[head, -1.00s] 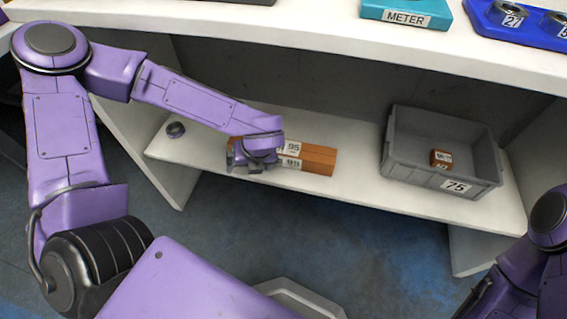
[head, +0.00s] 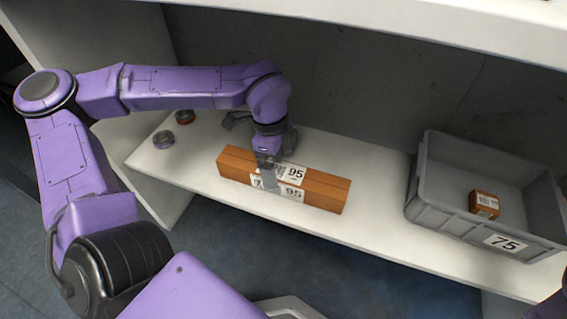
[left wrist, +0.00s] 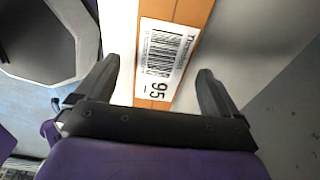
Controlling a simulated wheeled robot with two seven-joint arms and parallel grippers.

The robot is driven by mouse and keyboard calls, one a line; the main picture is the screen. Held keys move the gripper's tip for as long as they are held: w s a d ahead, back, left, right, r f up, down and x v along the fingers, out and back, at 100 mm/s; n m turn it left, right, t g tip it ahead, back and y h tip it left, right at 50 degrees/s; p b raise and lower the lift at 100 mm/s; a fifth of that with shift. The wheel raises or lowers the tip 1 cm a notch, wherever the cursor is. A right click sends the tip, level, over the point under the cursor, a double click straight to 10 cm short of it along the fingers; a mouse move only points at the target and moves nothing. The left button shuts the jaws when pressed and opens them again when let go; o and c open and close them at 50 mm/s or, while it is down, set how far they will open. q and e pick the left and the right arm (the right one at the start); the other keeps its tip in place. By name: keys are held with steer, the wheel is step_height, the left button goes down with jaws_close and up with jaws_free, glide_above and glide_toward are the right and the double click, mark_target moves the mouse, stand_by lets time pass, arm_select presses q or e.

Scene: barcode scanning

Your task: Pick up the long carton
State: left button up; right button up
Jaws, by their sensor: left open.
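The long carton (head: 322,190) is an orange-brown box lying on the low white shelf, with white labels marked 95 on its top and front. In the left wrist view the long carton (left wrist: 157,103) runs between the two dark fingers, its barcode label facing the camera. My left gripper (head: 268,180) is over the middle of the carton and hides part of its labels. In the left wrist view the left gripper (left wrist: 160,85) is open, with gaps on both sides of the carton. I cannot tell whether the fingertips reach down beside it.
A grey crate (head: 425,185) marked 75 stands on the shelf at the right, with a small brown box (head: 484,204) inside. Two small round objects, one grey (head: 163,139) and one dark brown (head: 184,117), lie at the shelf's left end. A white counter overhangs behind.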

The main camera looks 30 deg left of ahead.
mark_target(281, 170)
arm_select(q)
steer(key=f+b, duration=0.1)
steer(key=f, duration=0.1)
steer(key=f+b, duration=0.2)
steer(key=f, duration=0.1)
steer(key=shift+w+d+f, duration=0.15)
steer(key=shift+d+f, duration=0.2)
steer(key=shift+r, duration=0.1)
arm_select(e)
steer(key=f, duration=0.3)
steer(key=shift+s+a+f+n, duration=0.2)
steer(key=shift+s+a+n, duration=0.05)
steer(key=shift+s+n, duration=0.1)
arm_select(q)
steer(key=c, duration=1.8)
steer(key=shift+r, duration=0.1)
